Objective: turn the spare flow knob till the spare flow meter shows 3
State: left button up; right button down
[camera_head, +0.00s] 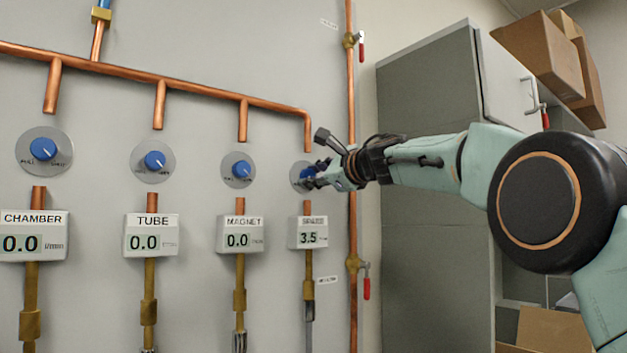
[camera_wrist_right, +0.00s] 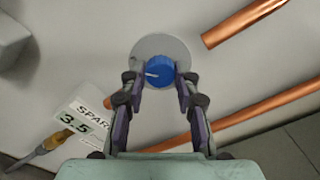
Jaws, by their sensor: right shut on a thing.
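The spare flow knob is a blue dial on a round grey plate, at the right end of the row of knobs. In the right wrist view the spare flow knob (camera_wrist_right: 160,72) sits between the fingers of my right gripper (camera_wrist_right: 160,84), which is shut on it. A white pointer line shows on its face. In the head view my right gripper (camera_head: 318,175) covers most of the knob. The spare flow meter (camera_head: 308,237) below it reads 3.5. The same meter shows tilted in the right wrist view (camera_wrist_right: 75,122). My left gripper is not in view.
The chamber meter (camera_head: 33,243), tube meter (camera_head: 151,242) and magnet meter (camera_head: 240,239) each read 0.0. A vertical copper pipe (camera_head: 351,95) with red-handled valves runs close to my right gripper. A grey cabinet (camera_head: 428,110) stands at the right with cardboard boxes (camera_head: 538,55) on top.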

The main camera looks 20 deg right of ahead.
jog(key=shift+a+f+n, duration=0.1)
jog(key=shift+f+n, duration=0.3)
jog(key=c, duration=1.4)
grip_release()
jog(key=o, duration=0.4)
jog(key=shift+r, duration=0.2)
jog(key=shift+r, duration=0.15)
jog(key=shift+s+d+r, duration=0.1)
jog(key=shift+s+d, duration=0.2)
jog(key=shift+s, duration=0.2)
jog(key=v, duration=1)
jog(key=shift+s+d, duration=0.15)
jog(key=shift+s, duration=0.25)
